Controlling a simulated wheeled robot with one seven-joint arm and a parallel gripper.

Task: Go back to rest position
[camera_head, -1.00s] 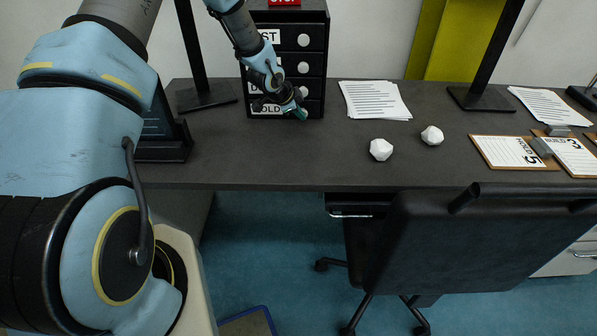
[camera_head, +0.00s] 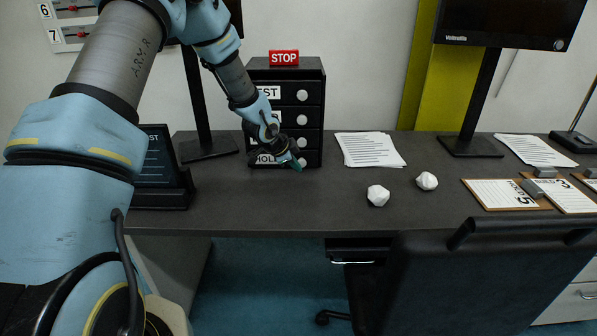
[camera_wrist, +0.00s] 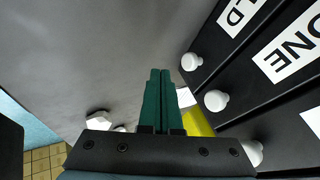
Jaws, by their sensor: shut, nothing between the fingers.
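My gripper (camera_head: 297,163) is at the front of the black drawer unit (camera_head: 316,75), near its lowest drawer, above the desk. In the wrist view its green fingers (camera_wrist: 160,85) are together with nothing between them. The drawer unit's dark fronts and white round knobs (camera_wrist: 216,100) show on the right of the wrist view, beside the fingers and apart from them. A label reading "ONE" (camera_wrist: 285,50) shows there. In the head view my arm partly covers the drawer labels.
A red STOP sign (camera_head: 284,58) tops the drawer unit. On the desk (camera_head: 260,210) are papers (camera_head: 369,150), two white lumps (camera_head: 378,195) (camera_head: 427,181), clipboards (camera_head: 500,194), a tablet (camera_head: 160,165) and monitor stands. A black chair (camera_head: 480,270) stands in front. The desk's front middle is clear.

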